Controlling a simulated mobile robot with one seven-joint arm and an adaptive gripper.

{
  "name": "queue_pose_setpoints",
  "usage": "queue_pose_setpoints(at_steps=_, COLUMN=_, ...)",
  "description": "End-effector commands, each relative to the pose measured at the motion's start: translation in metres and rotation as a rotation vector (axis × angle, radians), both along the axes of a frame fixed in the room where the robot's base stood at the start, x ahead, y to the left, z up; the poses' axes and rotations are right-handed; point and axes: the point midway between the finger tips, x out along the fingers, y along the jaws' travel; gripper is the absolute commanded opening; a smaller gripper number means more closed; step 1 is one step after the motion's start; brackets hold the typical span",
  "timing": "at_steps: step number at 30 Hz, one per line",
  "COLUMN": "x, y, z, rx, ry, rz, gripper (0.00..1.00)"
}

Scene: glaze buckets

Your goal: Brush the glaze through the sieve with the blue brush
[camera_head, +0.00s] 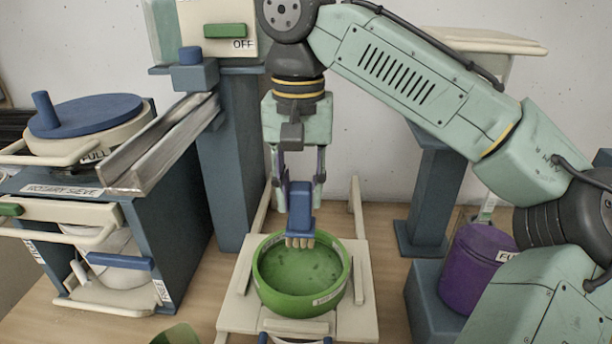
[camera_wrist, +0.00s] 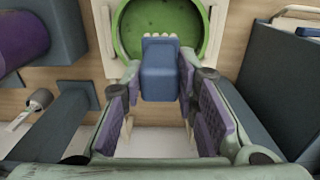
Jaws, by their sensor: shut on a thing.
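The blue brush (camera_head: 300,209) is upright in my gripper (camera_head: 300,185), which is shut on its handle. Its pale bristles (camera_head: 299,241) point down over the back part of the green sieve bowl (camera_head: 262,283). The bowl holds green glaze (camera_head: 305,270) with darker lumps in it. I cannot tell whether the bristles touch the glaze. In the wrist view the brush (camera_wrist: 159,72) sits between my two purple-padded fingers (camera_wrist: 165,95), with the green bowl (camera_wrist: 125,35) just beyond it.
The bowl stands on a cream board (camera_head: 233,305). A rotary sieve machine (camera_head: 90,200) with a blue lid is at left, with a metal chute (camera_head: 160,150) rising beside it. A purple bucket (camera_head: 472,265) stands at right. A green rim (camera_head: 177,335) shows at the front edge.

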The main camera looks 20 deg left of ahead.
Motion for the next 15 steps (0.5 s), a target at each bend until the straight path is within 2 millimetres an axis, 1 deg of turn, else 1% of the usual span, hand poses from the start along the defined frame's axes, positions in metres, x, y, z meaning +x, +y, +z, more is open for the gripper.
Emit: queue_pose_setpoints(at_steps=15, x=0.000, y=0.000, z=-0.049, rx=0.001, ry=0.001, rz=-0.002, gripper=0.00)
